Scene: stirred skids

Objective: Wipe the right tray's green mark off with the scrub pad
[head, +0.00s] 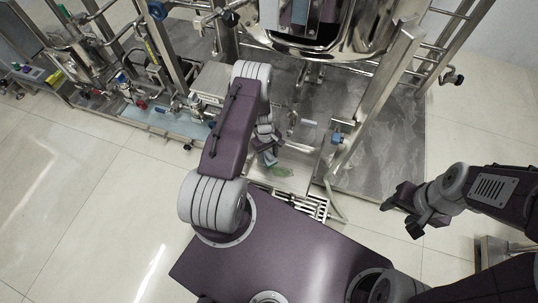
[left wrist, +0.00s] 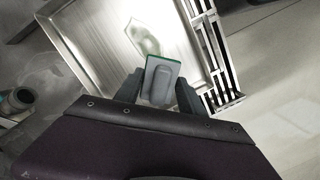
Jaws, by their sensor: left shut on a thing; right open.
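My left gripper (head: 268,158) is shut on the scrub pad, a grey block with a green edge (left wrist: 160,79). In the left wrist view the pad sits between the two dark fingers (left wrist: 158,91). It is over the near part of a shiny metal tray (left wrist: 105,45); I cannot tell whether it touches. A dull greenish mark (left wrist: 145,38) lies on the tray floor beyond the pad. My right gripper (head: 400,215) is open and empty, off to the right above the floor.
A steel vessel (head: 310,35) and a slanted steel post (head: 377,100) stand behind. Pipes and valves (head: 150,70) fill the left. Tiled floor (head: 90,215) is clear at lower left.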

